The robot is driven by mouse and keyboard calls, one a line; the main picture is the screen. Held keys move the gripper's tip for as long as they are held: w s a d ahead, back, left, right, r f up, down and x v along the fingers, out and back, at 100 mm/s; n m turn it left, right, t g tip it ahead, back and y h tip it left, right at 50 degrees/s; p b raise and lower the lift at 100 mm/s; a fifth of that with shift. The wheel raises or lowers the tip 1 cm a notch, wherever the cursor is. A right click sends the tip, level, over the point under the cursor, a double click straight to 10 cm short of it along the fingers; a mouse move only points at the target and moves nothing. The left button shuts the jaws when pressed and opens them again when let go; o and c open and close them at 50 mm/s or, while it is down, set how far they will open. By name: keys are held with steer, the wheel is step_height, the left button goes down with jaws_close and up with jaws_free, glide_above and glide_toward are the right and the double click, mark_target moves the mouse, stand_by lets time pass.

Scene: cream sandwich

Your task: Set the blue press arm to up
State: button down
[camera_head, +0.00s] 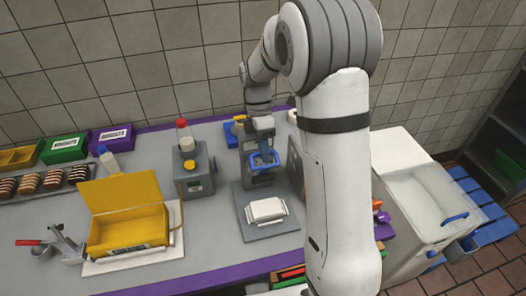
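A blue loop-shaped part (263,163), which looks like the blue press arm, is at the middle of the counter, just behind a grey base plate (250,230). My gripper (262,146) points down directly above and against this blue part. It overlaps the blue part in the picture, so I cannot tell whether they touch. The fingers are small and partly hidden, so their opening does not show clearly. A white block or tray (267,209) lies on the grey plate in front. Whether the press arm is up or down is unclear.
Green (64,149) and purple (111,139) boxes and chocolate-topped pieces (52,180) line the far left. A white bin (425,200) stands on the right.

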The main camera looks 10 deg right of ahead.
steer(key=shift+d+f, duration=0.15)
steer(key=shift+f, duration=0.2)
steer(key=c, duration=1.9)
jaws_free()
steer(key=o, duration=0.3)
steer(key=shift+w, duration=0.35)
steer(key=shift+o, duration=0.7)
steer(key=shift+s, duration=0.1)
steer(key=shift+s+r, duration=0.1)
steer(key=shift+r, duration=0.05)
steer(key=b+v, duration=0.1)
steer(key=v, duration=0.6)
steer(key=shift+w+r, duration=0.25)
steer(key=shift+r, duration=0.1)
steer(key=shift+c, duration=0.2)
